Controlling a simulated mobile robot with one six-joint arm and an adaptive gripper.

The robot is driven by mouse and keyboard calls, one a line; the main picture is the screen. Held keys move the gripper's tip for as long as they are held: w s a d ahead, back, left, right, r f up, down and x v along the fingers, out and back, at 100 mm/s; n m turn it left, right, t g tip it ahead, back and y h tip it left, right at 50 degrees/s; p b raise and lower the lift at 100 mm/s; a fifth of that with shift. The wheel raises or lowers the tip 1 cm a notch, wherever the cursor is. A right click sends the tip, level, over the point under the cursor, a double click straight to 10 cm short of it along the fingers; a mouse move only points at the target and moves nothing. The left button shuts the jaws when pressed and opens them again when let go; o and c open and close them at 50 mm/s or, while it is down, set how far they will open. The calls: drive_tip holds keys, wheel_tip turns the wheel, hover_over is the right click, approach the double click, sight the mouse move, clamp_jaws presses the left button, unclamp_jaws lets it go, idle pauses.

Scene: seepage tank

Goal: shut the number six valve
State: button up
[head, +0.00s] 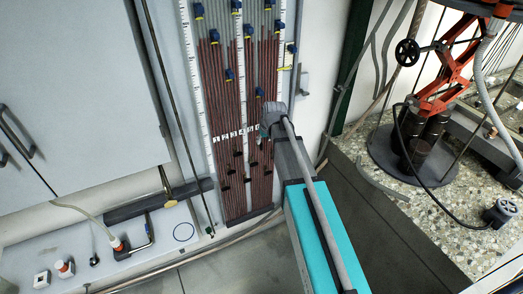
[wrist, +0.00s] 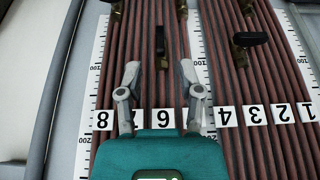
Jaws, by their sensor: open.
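The number 6 label (wrist: 164,118) is on the tube panel, just in front of my gripper's body in the wrist view. Above it a small black valve handle (wrist: 160,41) stands upright, in line with its tube. My gripper (wrist: 160,73) is open, with one grey finger on each side of that tube. The fingertips are a little below the handle, apart from it. In the head view my gripper (head: 268,128) is over the panel's right side, partly hidden by my wrist. I cannot pick out the number six handle in that view.
Another dark handle (wrist: 250,39) sits to the right, and more are at the top edge. White scales (wrist: 90,100) run between the tubes. In the head view, a speckled worktop (head: 400,205) with a red jack (head: 450,65) is at right and a grey cabinet (head: 75,90) at left.

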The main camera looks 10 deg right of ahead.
sight(262, 144)
drive_tip(key=shift+b+x, duration=2.4)
drive_tip(key=shift+x, duration=0.6)
drive_tip(key=shift+r, duration=0.1)
clamp_jaws()
